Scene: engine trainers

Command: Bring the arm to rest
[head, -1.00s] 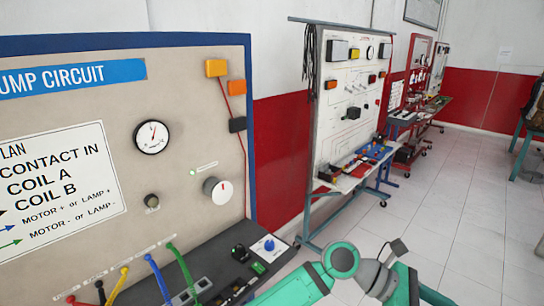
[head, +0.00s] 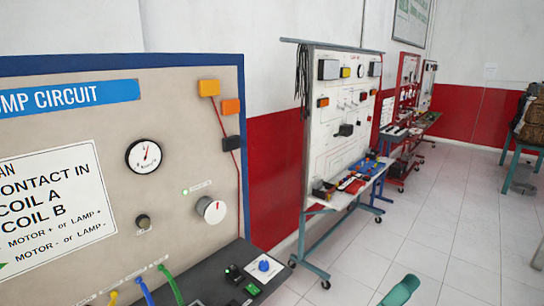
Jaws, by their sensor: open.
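Only a small teal piece of my arm (head: 400,291) shows at the bottom edge in the head view, over the tiled floor. My gripper is out of view, so what it is near cannot be seen. The nearest trainer panel (head: 75,125), beige with a blue frame, fills the left side. No contact between my arm and the panel shows.
A second trainer stand (head: 337,105) on casters stands beyond the near panel, against the red and white wall. Red trainers (head: 408,75) stand farther back. A teal-legged table (head: 520,150) with a brown bag is at the far right. The tiled floor (head: 450,215) between is clear.

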